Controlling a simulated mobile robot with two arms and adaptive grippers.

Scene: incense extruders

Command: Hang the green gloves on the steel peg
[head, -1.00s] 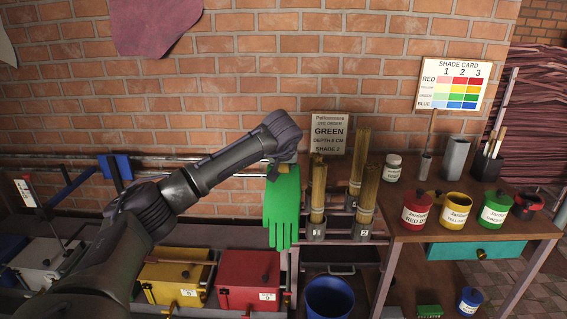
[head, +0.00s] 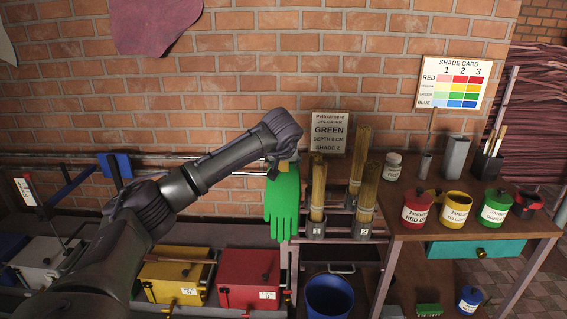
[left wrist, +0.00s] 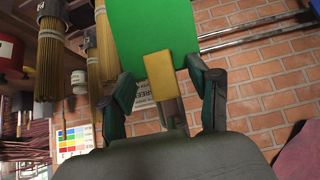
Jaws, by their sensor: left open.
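The green gloves (head: 281,205) hang fingers down in front of the brick wall, directly below my left gripper (head: 283,163). In the left wrist view the green gloves (left wrist: 155,30) fill the top middle, with a yellow tab (left wrist: 160,78) at their near edge. My left gripper (left wrist: 163,88) is open, with one finger on each side of the yellow tab and gaps between. A grey piece (left wrist: 174,113) shows just behind the tab; I cannot tell whether it is the steel peg. What bears the gloves is hidden by my gripper. My right gripper is not in view.
Bundles of sticks in holders (head: 317,205) stand just right of the gloves. Dye jars (head: 416,212) are on the wooden bench at right. Red (head: 247,272) and yellow (head: 172,272) boxes and a blue bucket (head: 329,298) are below. Steel rails (head: 60,156) run along the wall.

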